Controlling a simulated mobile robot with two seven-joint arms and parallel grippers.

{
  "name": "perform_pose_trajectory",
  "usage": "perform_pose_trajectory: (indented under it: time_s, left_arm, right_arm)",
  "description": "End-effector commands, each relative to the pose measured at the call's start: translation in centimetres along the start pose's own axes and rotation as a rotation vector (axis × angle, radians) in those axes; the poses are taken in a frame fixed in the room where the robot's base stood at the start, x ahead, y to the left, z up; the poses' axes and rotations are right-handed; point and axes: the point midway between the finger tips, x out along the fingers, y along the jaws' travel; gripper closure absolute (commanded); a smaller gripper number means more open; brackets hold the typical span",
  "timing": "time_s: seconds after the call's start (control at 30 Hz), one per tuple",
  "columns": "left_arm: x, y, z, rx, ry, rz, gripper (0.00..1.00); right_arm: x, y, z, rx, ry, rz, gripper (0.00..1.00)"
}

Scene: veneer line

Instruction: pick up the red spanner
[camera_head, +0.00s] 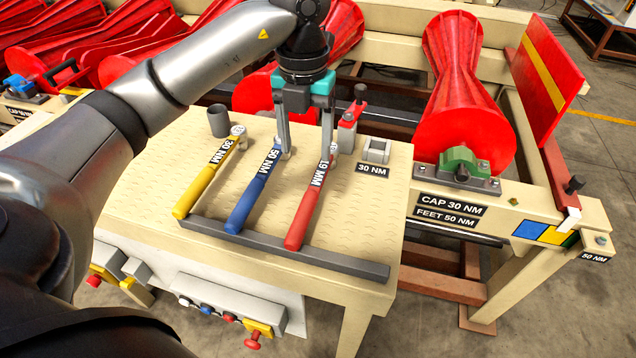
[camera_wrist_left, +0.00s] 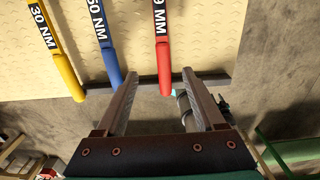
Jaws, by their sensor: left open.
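The red spanner (camera_head: 304,212), labelled 19 MM, lies on the cream bench top, its handle end by a dark grey rail. It also shows in the left wrist view (camera_wrist_left: 164,84), its handle end between the two finger lines in the picture. My left gripper (camera_head: 306,156) points down, open and empty. In the head view its right finger overlaps the spanner's head end, and its left finger is by the blue wrench's head. The left wrist view shows the jaws (camera_wrist_left: 159,74) wide apart. I cannot tell whether a finger touches anything. My right gripper is not in view.
A blue 50 NM wrench (camera_head: 249,197) and a yellow 30 NM wrench (camera_head: 197,190) lie left of the spanner. The dark rail (camera_head: 340,262) runs along the front. A grey cup (camera_head: 218,121), a red clamp-like fixture (camera_head: 348,128) and a small metal block (camera_head: 376,150) stand behind.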

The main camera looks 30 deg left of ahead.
Motion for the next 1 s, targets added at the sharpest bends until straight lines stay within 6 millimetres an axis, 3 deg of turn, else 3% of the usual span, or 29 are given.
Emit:
perform_pose_trajectory:
  time_s: [0.4,0.67,1.0]
  left_arm:
    - [8.0,-0.1,-0.2,0.003,0.007,0.000,0.29]
    - [9.9,-0.2,-0.2,0.004,0.004,-0.002,0.29]
    - [14.4,-0.6,-0.6,0.004,0.004,-0.002,0.29]
  right_arm:
    - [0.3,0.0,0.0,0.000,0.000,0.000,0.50]
    - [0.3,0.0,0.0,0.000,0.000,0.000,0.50]
    - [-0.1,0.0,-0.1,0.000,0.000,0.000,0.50]
